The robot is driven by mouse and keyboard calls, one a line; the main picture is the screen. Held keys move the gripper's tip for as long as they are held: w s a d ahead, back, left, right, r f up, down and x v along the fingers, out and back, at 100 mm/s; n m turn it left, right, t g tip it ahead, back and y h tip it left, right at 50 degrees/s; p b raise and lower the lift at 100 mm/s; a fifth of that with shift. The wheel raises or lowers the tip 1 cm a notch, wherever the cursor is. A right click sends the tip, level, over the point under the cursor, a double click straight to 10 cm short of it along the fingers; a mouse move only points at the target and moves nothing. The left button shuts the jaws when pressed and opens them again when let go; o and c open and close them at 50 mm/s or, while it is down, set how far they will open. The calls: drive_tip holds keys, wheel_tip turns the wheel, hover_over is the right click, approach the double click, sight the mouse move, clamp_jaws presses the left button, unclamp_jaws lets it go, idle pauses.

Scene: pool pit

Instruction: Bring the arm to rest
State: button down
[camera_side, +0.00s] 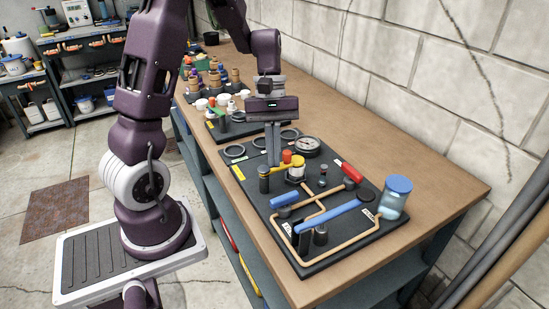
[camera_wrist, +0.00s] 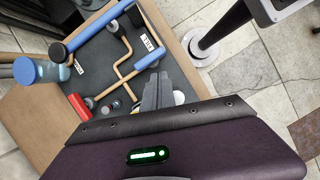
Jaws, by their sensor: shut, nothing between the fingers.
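My gripper (camera_side: 273,160) is shut and empty, pointing down over the back part of a dark board with pipes and valves (camera_side: 330,250). In the wrist view its closed fingers (camera_wrist: 157,92) hide part of the board. The board carries a copper-coloured pipe loop, a long blue handle (camera_side: 328,216), a red handle (camera_side: 352,174) and a yellow handle (camera_side: 285,165). A round gauge (camera_side: 307,146) lies just right of the fingers. I cannot tell whether the fingertips touch anything behind the yellow handle.
A blue-lidded jar (camera_side: 395,198) stands at the board's right edge. Several bottles and fittings (camera_side: 222,80) crowd the bench's far end. The wooden bench top (camera_side: 400,130) is bare along the block wall. Pipes lean at the far right.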

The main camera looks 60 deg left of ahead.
drive_tip(key=s+d+r+m+t+y, duration=0.4)
drive_tip(key=s+d+r+m+t, duration=0.3)
drive_tip(key=s+d+r+m, duration=0.3)
drive_tip(key=s+r+m, duration=0.3)
drive_tip(key=m, duration=0.1)
drive_tip(key=shift+d+r, duration=0.2)
drive_tip(key=shift+d, duration=0.1)
